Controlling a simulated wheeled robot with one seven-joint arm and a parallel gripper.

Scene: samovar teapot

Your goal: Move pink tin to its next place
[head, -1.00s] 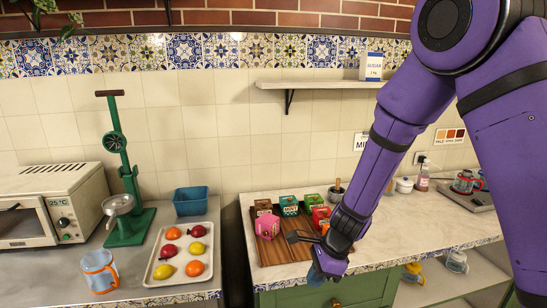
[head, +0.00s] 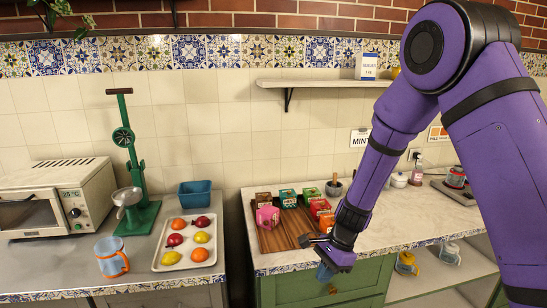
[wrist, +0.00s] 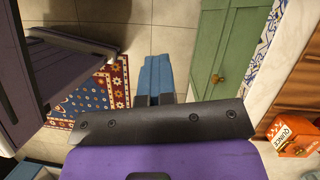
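The pink tin (head: 267,217) stands at the left of a striped wooden tray (head: 275,241) on the marble counter, in front of a brown tin (head: 263,200). Its outline looks rather like a mug. My gripper (head: 326,272) hangs over the counter's front edge, right of and nearer than the pink tin, apart from it. In the wrist view its two blue fingers (wrist: 157,76) lie side by side, pointing past the green cabinet to the floor, with nothing visible between them. The pink tin is not in the wrist view.
A green tin (head: 288,198), a red tin (head: 320,208) and an orange quince tin (wrist: 290,135) are near the tray. A mortar (head: 334,188) stands behind. A wall sign (head: 360,137) reads MINT.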

